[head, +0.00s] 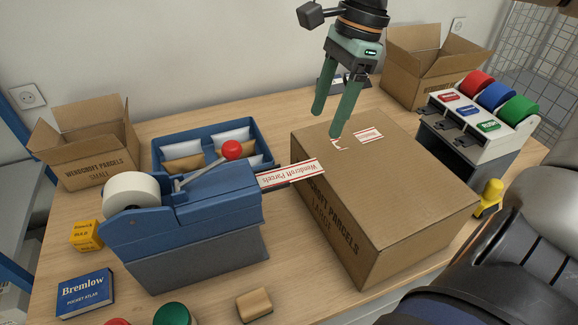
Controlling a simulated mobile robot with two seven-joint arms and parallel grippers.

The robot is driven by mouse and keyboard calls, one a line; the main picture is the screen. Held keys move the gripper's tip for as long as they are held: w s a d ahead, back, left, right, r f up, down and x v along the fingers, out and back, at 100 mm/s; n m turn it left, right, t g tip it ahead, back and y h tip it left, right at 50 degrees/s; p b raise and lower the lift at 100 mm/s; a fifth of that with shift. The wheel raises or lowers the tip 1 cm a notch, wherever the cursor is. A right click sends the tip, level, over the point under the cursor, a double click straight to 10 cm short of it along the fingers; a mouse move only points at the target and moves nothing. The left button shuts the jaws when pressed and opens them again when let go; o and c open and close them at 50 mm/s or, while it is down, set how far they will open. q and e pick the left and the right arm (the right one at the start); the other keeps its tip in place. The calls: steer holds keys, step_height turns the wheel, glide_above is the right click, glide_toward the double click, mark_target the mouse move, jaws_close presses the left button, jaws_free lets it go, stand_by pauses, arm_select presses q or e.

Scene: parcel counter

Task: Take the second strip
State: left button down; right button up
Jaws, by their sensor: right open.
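A white paper strip (290,173) with red borders and the words "Wendcroft Parcels" sticks out to the right from the blue tape dispenser (195,225). Its free end overlaps the left edge of the large closed carton (400,195) in the picture; I cannot tell if it touches. My right gripper (328,125) is open and empty, pointing down over the carton's back left part, behind and above the strip's end. A red-and-white label piece (369,135) lies on the carton top, and another (339,144) shows by a fingertip. My left gripper is out of view.
A blue tray of envelopes (262,138) stands behind the dispenser. Open small cartons stand at the left (88,150) and back right (425,65). A three-roll label dispenser (480,120) is at the right. A sponge (255,305) and a blue book (85,292) lie in front.

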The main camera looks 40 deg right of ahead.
mark_target(314, 166)
steer(key=b+x, duration=0.2)
steer(key=x, duration=0.1)
steer(key=b+x, duration=0.2)
steer(key=d+b+x, duration=0.1)
steer(key=b+x, duration=0.1)
steer(key=x, duration=0.1)
steer(key=shift+s+f, duration=0.1)
steer(key=shift+f, duration=0.35)
steer(key=shift+a+f+b, duration=0.15)
steer(key=shift+f+b, duration=0.45)
steer(key=shift+b, duration=0.15)
steer(key=c, duration=0.6)
